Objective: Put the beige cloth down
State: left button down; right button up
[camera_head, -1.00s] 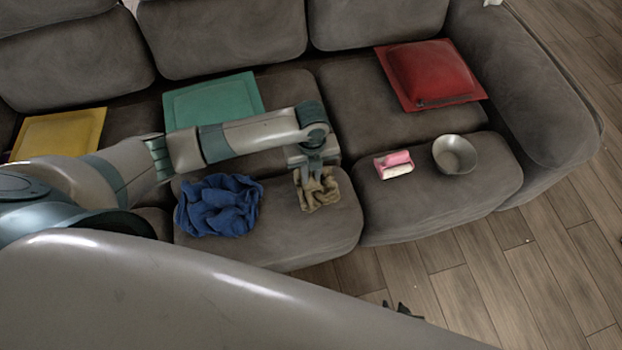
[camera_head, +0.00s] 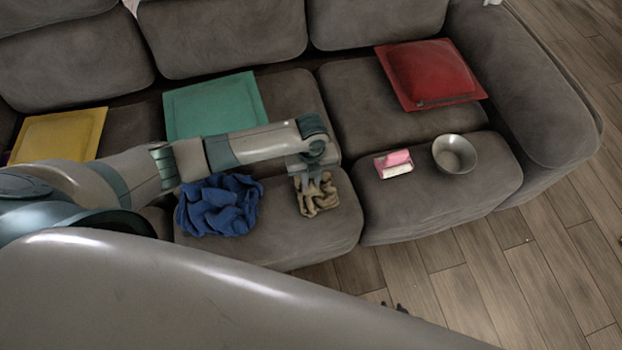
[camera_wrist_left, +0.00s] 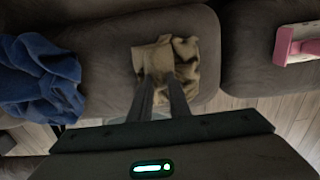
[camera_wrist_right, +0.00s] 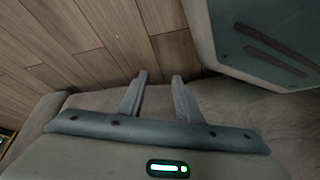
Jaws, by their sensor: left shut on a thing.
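The crumpled beige cloth (camera_head: 319,196) is at the front of the middle sofa seat, right of the blue cloth. My left gripper (camera_head: 307,182) is over it with the fingers pointing down, shut on its upper part. In the left wrist view the fingers (camera_wrist_left: 163,84) reach into the near edge of the beige cloth (camera_wrist_left: 185,56). I cannot tell whether its underside fully rests on the seat. My right gripper (camera_wrist_right: 158,78) shows in the right wrist view, open and empty above the wooden floor.
A blue cloth (camera_head: 218,205) lies to the left on the same seat. A pink and white brush (camera_head: 394,163) and a metal bowl (camera_head: 454,154) are on the right seat. Green (camera_head: 213,104), yellow (camera_head: 58,135) and red (camera_head: 430,75) cushions lie further back. Bare seat surrounds the beige cloth.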

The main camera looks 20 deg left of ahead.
pick_arm(q)
jog(key=c, duration=1.7)
grip_release()
jog(key=shift+f, duration=0.1)
jog(key=shift+o, duration=0.2)
notch_tip(320, 180, up, 12)
